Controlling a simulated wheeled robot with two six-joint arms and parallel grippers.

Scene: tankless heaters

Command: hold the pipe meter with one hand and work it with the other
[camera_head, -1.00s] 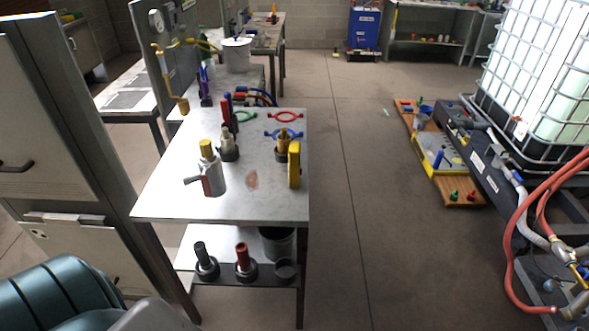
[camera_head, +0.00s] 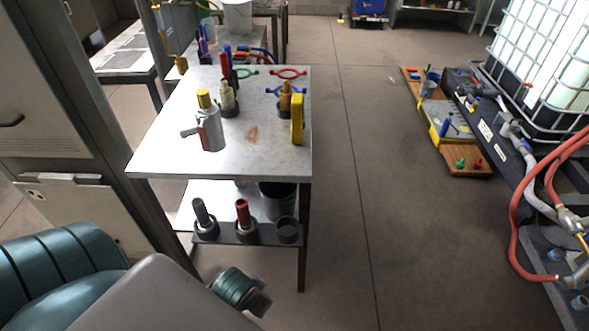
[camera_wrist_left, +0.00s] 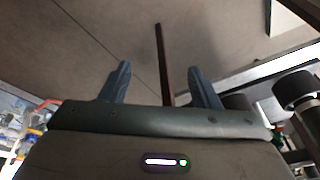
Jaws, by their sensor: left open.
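I cannot tell for sure which thing is the pipe meter. A grey metal piece with a yellow cap and a side stub (camera_head: 210,128) stands on the metal table (camera_head: 170,150). A yellow upright slab-like thing (camera_head: 297,120) stands near the table's right edge. My left arm comes in at the lower left of the head view, below the table. In the left wrist view my left gripper (camera_wrist_left: 160,82) has its two fingers apart, with nothing between them. It is clear of the tabletop things. My right gripper is not in view.
A lower shelf holds a black-handled (camera_head: 201,215) and a red-handled (camera_head: 243,215) tool in round holders. Red and blue ring tools lie at the table's back. A white tank in a cage (camera_head: 540,60) and red hoses (camera_head: 520,220) stand right. The middle floor is clear.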

